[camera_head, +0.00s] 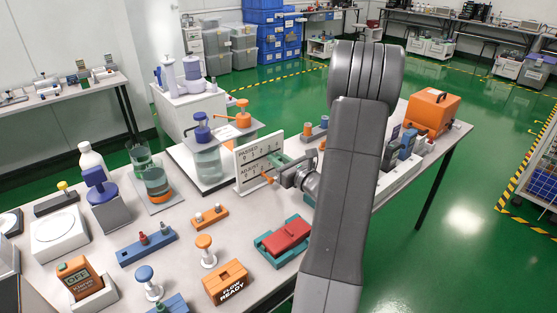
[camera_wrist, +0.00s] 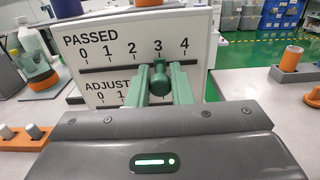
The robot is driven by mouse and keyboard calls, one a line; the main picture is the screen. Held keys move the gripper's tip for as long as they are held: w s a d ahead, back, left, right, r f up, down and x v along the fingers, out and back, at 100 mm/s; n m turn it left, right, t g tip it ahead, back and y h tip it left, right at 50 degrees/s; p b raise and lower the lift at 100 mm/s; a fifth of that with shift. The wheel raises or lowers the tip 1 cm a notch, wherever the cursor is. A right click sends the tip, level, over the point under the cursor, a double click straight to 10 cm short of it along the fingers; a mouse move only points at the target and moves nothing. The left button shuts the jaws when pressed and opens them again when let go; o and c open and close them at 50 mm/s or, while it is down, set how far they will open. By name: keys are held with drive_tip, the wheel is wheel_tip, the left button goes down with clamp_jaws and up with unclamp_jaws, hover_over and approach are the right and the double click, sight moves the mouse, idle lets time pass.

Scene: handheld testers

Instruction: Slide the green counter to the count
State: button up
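The white counting board (camera_head: 243,158) stands upright on the table, with a PASSED row above an ADJUST row. In the wrist view the board (camera_wrist: 205,47) shows PASSED marks 0 to 4 above a dark slot. The green counter (camera_wrist: 159,82) has a round knob and sits at about the 3 mark. My gripper (camera_wrist: 161,72) has its two green fingers on either side of the knob, very close to it; whether they press on it is unclear. In the head view my gripper (camera_head: 281,168) reaches the board from the right. An orange counter (camera_head: 267,178) is on the ADJUST row, partly hidden.
Blue-topped and orange-topped pump bottles (camera_head: 207,155) stand behind the board. A red-and-teal tray (camera_head: 284,238) and an orange block (camera_head: 226,282) lie in front. An orange case (camera_head: 432,110) is at the far right. Some table between board and tray is bare.

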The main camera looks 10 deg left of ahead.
drive_tip(key=shift+s+a+b, duration=0.65)
drive_tip(key=shift+s+a, duration=0.3)
drive_tip(key=shift+s, duration=0.25)
drive_tip(key=shift+s+a+b, duration=0.65)
drive_tip(key=shift+s+a, duration=0.3)
drive_tip(key=shift+s, duration=0.25)
clamp_jaws()
drive_tip(key=o, duration=0.8)
unclamp_jaws()
drive_tip(key=v, duration=1.3)
drive_tip(key=shift+s+d, duration=0.2)
drive_tip(key=shift+d, duration=0.15)
drive_tip(key=x, duration=1.3)
drive_tip(key=shift+w+a, duration=0.3)
